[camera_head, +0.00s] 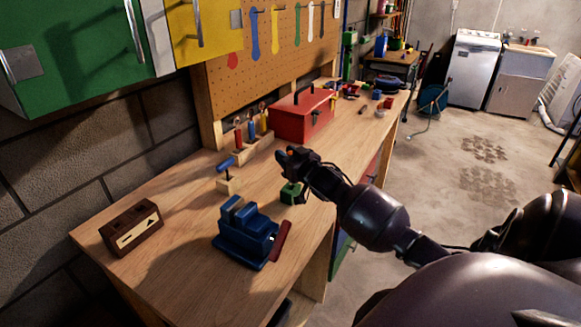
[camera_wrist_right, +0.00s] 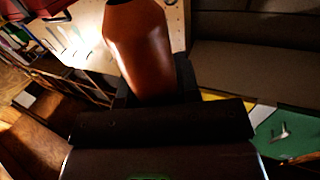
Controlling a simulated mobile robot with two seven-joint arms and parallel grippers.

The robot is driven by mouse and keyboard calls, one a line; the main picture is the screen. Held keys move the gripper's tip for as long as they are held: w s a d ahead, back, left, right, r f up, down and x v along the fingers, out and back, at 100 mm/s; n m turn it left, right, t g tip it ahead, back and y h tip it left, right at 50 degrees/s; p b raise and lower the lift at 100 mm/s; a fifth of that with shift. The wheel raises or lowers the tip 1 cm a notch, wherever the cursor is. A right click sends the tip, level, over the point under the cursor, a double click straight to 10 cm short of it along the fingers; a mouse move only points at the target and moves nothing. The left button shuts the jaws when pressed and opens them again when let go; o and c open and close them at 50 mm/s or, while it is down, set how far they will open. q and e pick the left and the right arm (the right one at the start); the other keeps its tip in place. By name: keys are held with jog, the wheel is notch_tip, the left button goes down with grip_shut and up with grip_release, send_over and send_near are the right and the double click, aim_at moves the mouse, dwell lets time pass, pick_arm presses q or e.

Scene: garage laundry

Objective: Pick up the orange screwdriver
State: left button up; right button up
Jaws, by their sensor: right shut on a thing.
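My right gripper (camera_head: 284,158) is above the workbench, between the red toolbox and the blue vise. It is shut on the orange screwdriver. In the right wrist view the screwdriver's orange handle (camera_wrist_right: 138,45) stands up large and close from between the dark jaws. Its upper end is near the top edge of that view, and its lower part is hidden by the gripper. In the head view only a tiny orange spot shows at the gripper. My left gripper is not in view.
A red toolbox (camera_head: 301,117) and a wooden rack (camera_head: 252,150) with tools stand behind the gripper. The bench's front left is clear.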

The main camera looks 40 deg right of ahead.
notch_tip(320, 180, up, 26)
jog(key=p, duration=0.7)
dwell(1.1)
dwell(0.4)
dwell(0.9)
jog(key=shift+r, duration=0.15)
